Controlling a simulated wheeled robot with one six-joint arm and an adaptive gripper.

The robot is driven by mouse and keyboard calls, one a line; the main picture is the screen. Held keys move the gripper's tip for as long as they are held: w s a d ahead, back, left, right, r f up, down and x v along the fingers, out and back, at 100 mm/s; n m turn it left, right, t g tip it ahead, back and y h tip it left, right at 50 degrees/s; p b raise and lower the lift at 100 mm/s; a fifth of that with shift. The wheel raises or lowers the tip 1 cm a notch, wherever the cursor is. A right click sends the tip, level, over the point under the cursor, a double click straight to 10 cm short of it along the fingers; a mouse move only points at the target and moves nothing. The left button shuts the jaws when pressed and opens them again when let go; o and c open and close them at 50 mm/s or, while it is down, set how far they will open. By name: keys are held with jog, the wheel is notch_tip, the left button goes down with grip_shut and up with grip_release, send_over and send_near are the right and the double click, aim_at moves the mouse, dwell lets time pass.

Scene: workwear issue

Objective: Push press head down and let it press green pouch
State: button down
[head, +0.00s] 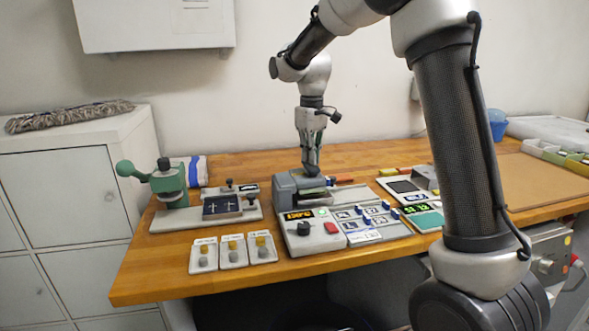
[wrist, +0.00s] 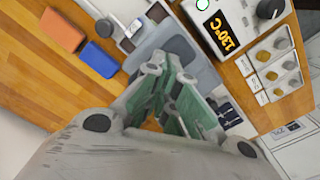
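The grey press head (head: 289,184) is at the back of the heat press, whose front panel (head: 311,236) has a lit display, a black knob and a red button. In the wrist view the grey press head (wrist: 187,43) lies just beyond my fingertips. My gripper (head: 311,172) points down at the press head, its fingers drawn together with nothing seen between them. It also shows in the wrist view (wrist: 170,75). Whether the tips touch the head is unclear. A thin greenish strip, perhaps the green pouch, shows under the head; most of it is hidden.
A green-handled press (head: 168,185) stands at the left. Several small cards (head: 232,251) lie at the front edge. An orange block (wrist: 63,31) and a blue block (wrist: 99,59) lie beside the press. My arm crosses the right side.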

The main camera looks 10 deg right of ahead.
jog(key=shift+f, duration=0.1)
dwell(0.3)
notch_tip(320, 180, up, 13)
dwell(1.4)
jog(key=s+d+f+m, duration=0.1)
jog(key=s+f+m, duration=0.15)
jog(key=f, duration=0.25)
jog(key=s+d+m+t, duration=0.1)
jog(key=s+d, duration=0.3)
jog(key=s, duration=0.6)
jog(key=s+d+f+m+t, duration=0.1)
jog(key=s+d+t, duration=0.1)
jog(key=s, duration=0.8)
jog(key=s+d+f+m+t, duration=0.1)
jog(key=s+d, duration=0.4)
jog(key=s, duration=0.5)
jog(key=shift+s+d, duration=0.25)
jog(key=shift+d, duration=0.1)
jog(key=c, duration=2.2)
grip_release()
jog(key=shift+f+m, duration=0.1)
jog(key=shift+m, duration=0.15)
